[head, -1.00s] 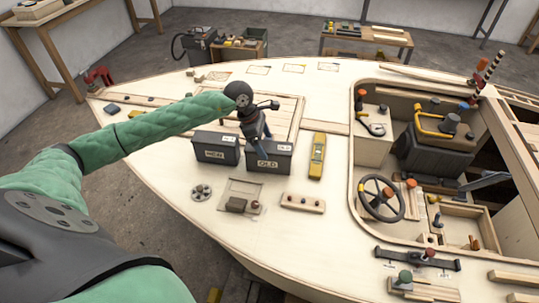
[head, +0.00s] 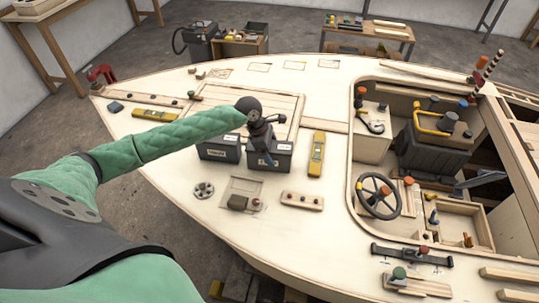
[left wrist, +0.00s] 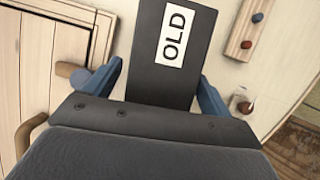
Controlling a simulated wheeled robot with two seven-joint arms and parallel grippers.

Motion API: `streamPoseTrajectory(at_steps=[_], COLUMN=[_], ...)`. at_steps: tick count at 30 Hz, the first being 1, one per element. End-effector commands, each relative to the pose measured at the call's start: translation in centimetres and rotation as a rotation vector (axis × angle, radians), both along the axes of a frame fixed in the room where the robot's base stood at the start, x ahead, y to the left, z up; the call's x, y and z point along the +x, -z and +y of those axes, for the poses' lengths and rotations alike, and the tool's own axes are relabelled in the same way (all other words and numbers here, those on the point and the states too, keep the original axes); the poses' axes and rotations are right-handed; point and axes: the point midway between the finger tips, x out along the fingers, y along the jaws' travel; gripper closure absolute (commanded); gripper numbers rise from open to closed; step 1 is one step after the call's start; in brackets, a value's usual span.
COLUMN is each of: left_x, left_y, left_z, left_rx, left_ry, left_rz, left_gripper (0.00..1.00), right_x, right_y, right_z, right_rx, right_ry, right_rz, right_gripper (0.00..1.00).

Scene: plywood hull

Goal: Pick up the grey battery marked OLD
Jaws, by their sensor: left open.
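The grey battery marked OLD (head: 283,160) stands on the plywood deck in the head view, the right one of two side by side. Its white OLD label shows clearly in the left wrist view (left wrist: 187,78). My left gripper (head: 266,150) is over this battery. In the left wrist view its blue fingers (left wrist: 158,85) are open, one on each side of the battery; whether they touch it I cannot tell. The other dark battery (head: 219,150) stands just left, its label too small to read now. The arm and gripper hide part of both battery tops.
A yellow level (head: 317,154) lies close to the right of the OLD battery. A wooden block with knobs (head: 302,201), a small hatch (head: 241,193) and a round disc (head: 204,190) lie in front. The cockpit opening is further right.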

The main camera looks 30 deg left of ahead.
Motion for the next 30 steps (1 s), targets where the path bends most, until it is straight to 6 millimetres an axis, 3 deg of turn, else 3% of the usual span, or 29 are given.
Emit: streamPoseTrajectory(at_steps=[30], left_x=[-0.01], left_y=[0.38], left_z=[0.02], left_rx=[0.0], left_ry=[0.0], left_rz=[0.0], left_gripper=[0.16], right_x=[0.09], right_y=[0.87], right_z=[0.04], right_rx=[0.0], right_ry=[0.0], right_rz=[-0.001], right_gripper=[0.09])
